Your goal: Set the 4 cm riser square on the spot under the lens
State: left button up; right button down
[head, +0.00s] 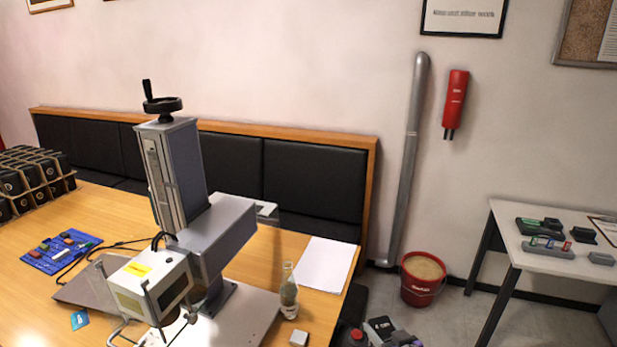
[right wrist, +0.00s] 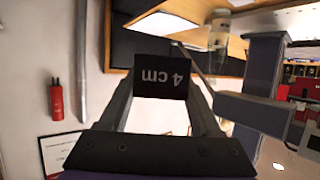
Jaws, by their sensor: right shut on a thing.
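The 4 cm riser is a dark block with "4 cm" in white, upside down in the right wrist view (right wrist: 162,77). My right gripper (right wrist: 160,92) is shut on it, one finger on each side. In the head view my right gripper (head: 388,330) shows at the bottom edge, right of the table and away from the marker. The laser marker's head (head: 150,286) hangs over its pale base plate (head: 245,318). The spot under the lens is hidden behind the head or below the frame. My left gripper is not in view.
A glass bottle (head: 289,292) stands at the base plate's right edge, with a small grey block (head: 299,339) in front. White paper (head: 320,263) lies at the table's right. A red bucket (head: 422,279) and a side table (head: 510,250) are at right.

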jog(key=shift+s+f+m+h, duration=0.35)
jog(key=shift+s+f+h, duration=0.1)
jog(key=shift+f, duration=0.15)
jog(key=shift+s+f+m+h, duration=0.35)
jog(key=shift+s+f, duration=0.05)
jog(key=shift+f, duration=0.2)
jog(key=shift+s+a+f+m+h, duration=0.1)
jog(key=shift+s+f+m+h, duration=0.15)
jog(key=shift+s+m+h, duration=0.6)
